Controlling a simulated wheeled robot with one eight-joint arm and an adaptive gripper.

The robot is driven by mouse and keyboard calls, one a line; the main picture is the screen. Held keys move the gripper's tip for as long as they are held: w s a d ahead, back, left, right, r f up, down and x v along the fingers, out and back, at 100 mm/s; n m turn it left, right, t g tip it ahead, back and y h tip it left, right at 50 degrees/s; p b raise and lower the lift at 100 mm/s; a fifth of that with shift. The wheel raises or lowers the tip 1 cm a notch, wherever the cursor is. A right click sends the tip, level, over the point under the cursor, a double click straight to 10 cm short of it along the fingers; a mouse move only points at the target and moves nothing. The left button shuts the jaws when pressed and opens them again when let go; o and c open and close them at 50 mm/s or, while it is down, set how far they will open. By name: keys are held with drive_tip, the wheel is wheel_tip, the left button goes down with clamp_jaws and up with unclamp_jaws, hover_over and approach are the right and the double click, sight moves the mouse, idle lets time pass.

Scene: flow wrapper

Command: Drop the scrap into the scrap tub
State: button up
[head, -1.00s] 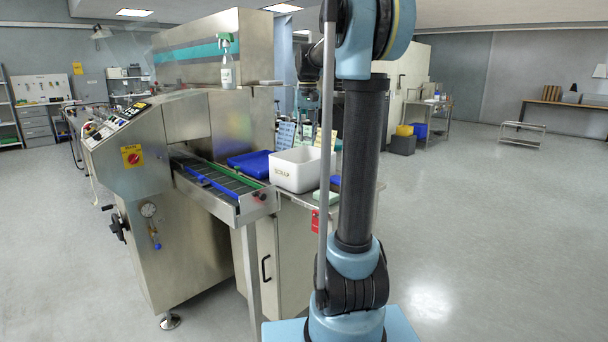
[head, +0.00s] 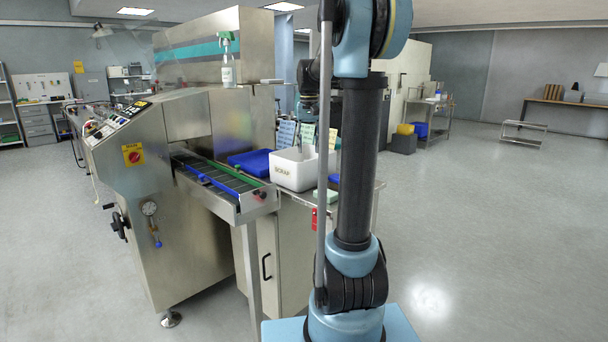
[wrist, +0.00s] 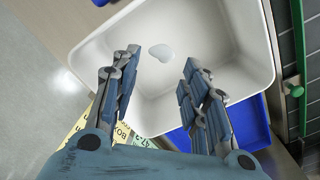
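The scrap tub (head: 292,172) is a white box marked SCRAP on the side table in the head view. In the wrist view its white rim (wrist: 258,98) surrounds the space below my gripper. My gripper (wrist: 161,57) is over the tub, its two fingers spread apart with a clear gap. A small pale, bluish-white scrap (wrist: 161,52) shows between the fingertips against the tub's inside. It touches neither finger; I cannot tell whether it lies on the tub's floor or is above it.
A blue tray (head: 250,161) lies left of the tub, beside the conveyor (head: 215,181) with its green rail. Cards (head: 286,133) stand behind the tub. A pale green block (head: 326,196) lies at the table's front. Open floor is to the right.

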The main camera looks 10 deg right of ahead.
idle(0.3)
wheel_tip(320, 180, up, 12)
idle(0.6)
